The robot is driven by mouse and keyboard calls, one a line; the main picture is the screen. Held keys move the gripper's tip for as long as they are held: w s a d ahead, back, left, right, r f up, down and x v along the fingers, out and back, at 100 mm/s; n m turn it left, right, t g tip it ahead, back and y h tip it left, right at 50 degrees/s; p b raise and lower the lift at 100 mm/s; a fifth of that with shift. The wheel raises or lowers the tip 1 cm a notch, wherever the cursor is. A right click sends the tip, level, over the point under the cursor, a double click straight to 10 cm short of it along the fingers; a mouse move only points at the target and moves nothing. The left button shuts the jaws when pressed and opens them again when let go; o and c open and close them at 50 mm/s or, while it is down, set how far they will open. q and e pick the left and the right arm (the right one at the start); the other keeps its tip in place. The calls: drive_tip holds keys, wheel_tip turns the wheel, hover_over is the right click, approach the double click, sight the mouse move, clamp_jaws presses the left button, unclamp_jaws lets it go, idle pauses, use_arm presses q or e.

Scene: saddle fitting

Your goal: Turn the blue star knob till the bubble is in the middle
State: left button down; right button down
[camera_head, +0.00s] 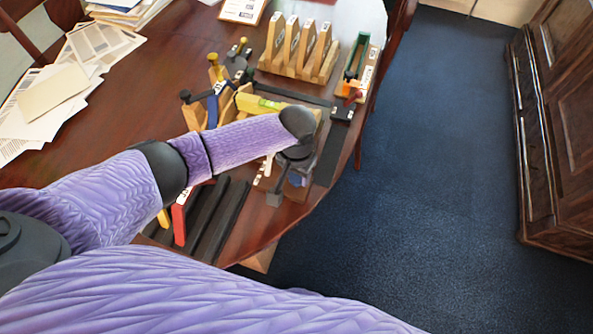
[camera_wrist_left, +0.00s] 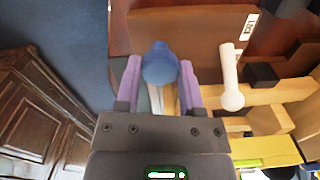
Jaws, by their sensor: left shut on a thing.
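The blue star knob (camera_wrist_left: 160,64) shows in the left wrist view between the two purple fingers of my left gripper (camera_wrist_left: 160,82), which is shut on it. A pale shaft runs below the knob. In the head view my left gripper (camera_head: 284,182) points down at the table's right edge, and my wrist and forearm hide most of what it holds. A yellow-green level (camera_head: 262,103) lies on the wooden fixture just behind my forearm. Its bubble is too small to make out. My right gripper is not in view.
A wooden rack (camera_head: 300,52) with several upright pieces stands behind the fixture. A green and orange tool (camera_head: 353,70) is at the table's far right edge. Black bars (camera_head: 222,212) lie in front. A white-handled part (camera_wrist_left: 231,82) stands beside my fingers. Papers (camera_head: 60,95) cover the left.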

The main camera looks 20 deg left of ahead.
use_arm(q)
drive_tip(key=shift+r+m+p, duration=0.15)
drive_tip(key=shift+m+p, duration=0.2)
drive_tip(key=shift+m, duration=0.15)
drive_tip(key=shift+m+p, duration=0.4)
drive_tip(key=shift+m, duration=1.5)
drive_tip(key=shift+c, duration=1.1)
unclamp_jaws()
wheel_tip(320, 180, up, 10)
drive_tip(key=p, duration=0.5)
drive_tip(key=shift+f, duration=0.2)
